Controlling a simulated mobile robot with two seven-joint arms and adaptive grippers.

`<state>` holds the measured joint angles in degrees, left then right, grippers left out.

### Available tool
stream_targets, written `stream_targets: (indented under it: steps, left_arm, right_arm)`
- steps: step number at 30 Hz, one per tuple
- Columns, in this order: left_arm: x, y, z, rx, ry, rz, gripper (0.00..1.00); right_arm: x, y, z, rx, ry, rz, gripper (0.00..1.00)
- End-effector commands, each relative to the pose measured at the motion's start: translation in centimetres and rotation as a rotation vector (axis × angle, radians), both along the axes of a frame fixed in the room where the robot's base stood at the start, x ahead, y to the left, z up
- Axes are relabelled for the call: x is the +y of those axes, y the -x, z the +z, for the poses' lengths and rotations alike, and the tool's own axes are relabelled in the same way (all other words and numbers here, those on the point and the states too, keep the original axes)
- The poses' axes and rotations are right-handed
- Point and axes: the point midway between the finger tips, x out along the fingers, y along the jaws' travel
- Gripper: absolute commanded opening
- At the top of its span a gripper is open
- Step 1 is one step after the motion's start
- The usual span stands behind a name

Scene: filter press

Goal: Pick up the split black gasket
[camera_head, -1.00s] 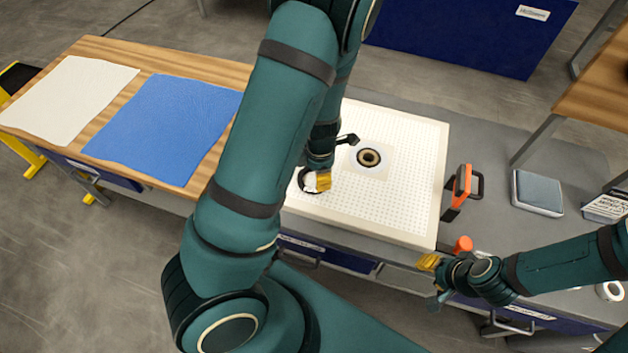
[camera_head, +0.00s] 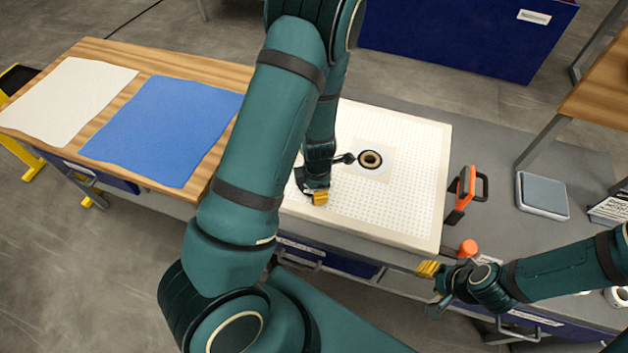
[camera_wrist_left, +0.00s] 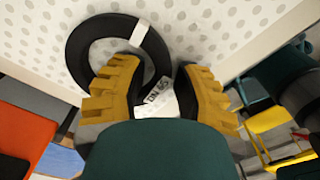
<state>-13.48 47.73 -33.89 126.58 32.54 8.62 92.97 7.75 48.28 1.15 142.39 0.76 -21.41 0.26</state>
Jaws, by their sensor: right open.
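The black gasket (camera_wrist_left: 85,45) is a ring on the white perforated panel in the left wrist view. A white strip crosses its upper right, and a white tag reading "DN 65" (camera_wrist_left: 160,97) is at its lower right. My left gripper (camera_wrist_left: 157,70) is open, its yellow fingers apart with the ring's lower right part between them. I cannot tell whether they touch it. In the head view my left gripper (camera_head: 319,198) is low over the panel's front left and hides most of the gasket. My right gripper (camera_head: 428,268) is open and empty off the panel's front right corner.
The white panel (camera_head: 410,190) has a round port (camera_head: 370,159) in its middle. An orange-and-black handled tool (camera_head: 464,193), an orange knob (camera_head: 467,247) and a grey scale (camera_head: 542,194) are to its right. Blue (camera_head: 165,125) and white (camera_head: 65,100) sheets lie left.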

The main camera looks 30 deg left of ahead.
Motion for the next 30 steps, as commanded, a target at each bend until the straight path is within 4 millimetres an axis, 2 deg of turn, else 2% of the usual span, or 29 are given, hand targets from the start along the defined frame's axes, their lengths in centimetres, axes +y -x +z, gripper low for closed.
stream_targets:
  steps: [1, 2, 17, 20, 30]
  left_arm:
    - [0.0, 0.0, 0.0, 0.0, 0.0, 0.0, 0.08]
    - [0.0, 0.0, 0.0, 0.0, 0.0, 0.0, 0.0]
    - [0.0, 0.0, 0.3, 0.0, 0.0, 0.0, 0.0]
    - [0.0, 0.0, 1.5, -0.001, -0.001, -0.002, 0.0]
    - [-0.1, -0.1, 8.0, -0.003, 0.0, -0.002, 0.0]
  right_arm:
    - [0.0, 0.0, 0.0, 0.0, 0.0, 0.0, 0.39]
    - [0.0, 0.0, 0.0, 0.0, 0.0, 0.0, 0.39]
    - [0.0, 0.0, 0.1, 0.0, 0.0, 0.0, 0.39]
    - [0.0, 0.0, 0.6, 0.0, -0.001, 0.0, 0.39]
    - [-0.1, 0.1, 3.2, -0.001, -0.006, 0.002, 0.39]
